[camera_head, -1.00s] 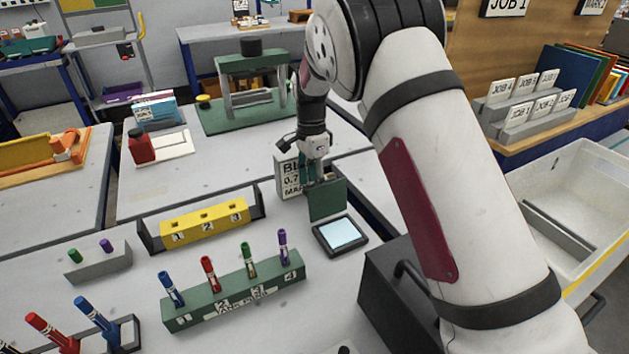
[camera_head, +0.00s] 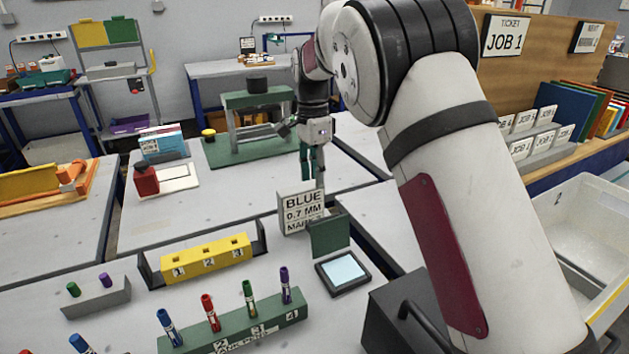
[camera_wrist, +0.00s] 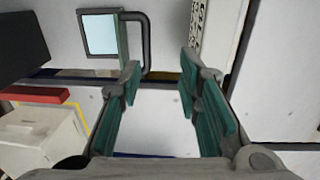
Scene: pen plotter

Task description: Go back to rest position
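My gripper (camera_head: 313,166) hangs pointing down above and behind the white "BLUE 0.7 MM" card (camera_head: 302,212) in the head view. In the wrist view its two teal-padded fingers (camera_wrist: 160,68) are spread apart with nothing between them, so it is open and empty. The card stands upright beside a green panel (camera_head: 329,236) with a small pale-blue screen (camera_head: 344,270) in front. The screen also shows in the wrist view (camera_wrist: 100,35). Part of the card's lower edge is hidden by the panel.
A green rack (camera_head: 240,332) of several pens and a yellow numbered block (camera_head: 206,257) stand on the near table. A green press-like frame (camera_head: 252,107) stands behind my gripper to the left. A white bin (camera_head: 575,240) and wooden partition (camera_head: 530,80) are at the right.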

